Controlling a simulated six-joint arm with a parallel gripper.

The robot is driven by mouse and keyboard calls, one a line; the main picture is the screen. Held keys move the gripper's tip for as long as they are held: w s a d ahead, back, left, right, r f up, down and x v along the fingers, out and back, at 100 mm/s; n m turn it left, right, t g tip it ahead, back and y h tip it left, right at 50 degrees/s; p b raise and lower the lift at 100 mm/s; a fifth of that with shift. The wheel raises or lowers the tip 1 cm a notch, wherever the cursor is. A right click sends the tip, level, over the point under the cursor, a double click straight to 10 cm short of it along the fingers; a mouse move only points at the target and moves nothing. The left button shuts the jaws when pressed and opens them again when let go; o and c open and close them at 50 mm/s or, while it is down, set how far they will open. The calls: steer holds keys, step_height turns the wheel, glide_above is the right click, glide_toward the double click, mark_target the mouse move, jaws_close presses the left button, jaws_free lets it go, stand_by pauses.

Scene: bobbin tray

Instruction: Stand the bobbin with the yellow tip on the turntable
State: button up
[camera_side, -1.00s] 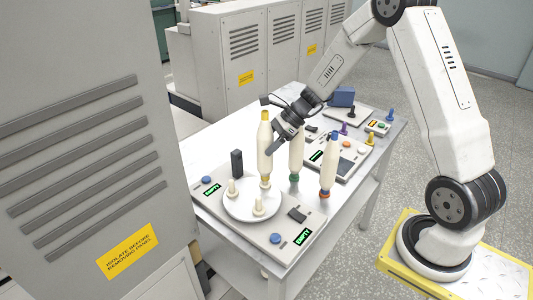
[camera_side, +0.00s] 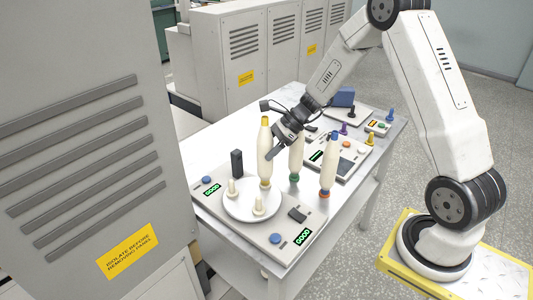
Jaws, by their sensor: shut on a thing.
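The bobbin with the yellow tip (camera_side: 264,150) is cream coloured and stands upright on the white turntable (camera_side: 238,211), at its back right edge. My gripper (camera_side: 272,153) reaches in from the upper right and is shut on the bobbin's middle. One finger shows beside the bobbin; the other is hidden. The bobbin's base appears to sit over a peg. Two other short cream pegs (camera_side: 232,188) on the turntable are bare.
A green-based bobbin (camera_side: 296,158) stands close to the right of my gripper, and a blue-tipped bobbin (camera_side: 328,165) stands farther right. A dark block (camera_side: 237,163) stands behind the turntable. The green display (camera_side: 304,237) at the front appears to read GOOD.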

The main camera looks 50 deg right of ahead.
steer(key=o, duration=1.3)
steer(key=shift+r, duration=0.1)
steer(key=v, duration=0.7)
steer(key=shift+s+d+r, duration=0.2)
steer(key=shift+r, duration=0.05)
steer(key=s+a+f+n+g+h, duration=0.1)
steer(key=s+a+n+h, duration=0.6)
steer(key=n, duration=1.7)
steer(key=s+a+g, duration=0.1)
steer(key=s+a, duration=0.4)
steer(key=s, duration=0.2)
steer(key=shift+s+a+f+h, duration=0.25)
steer(key=shift+a+h, duration=0.05)
steer(key=shift+h, duration=0.1)
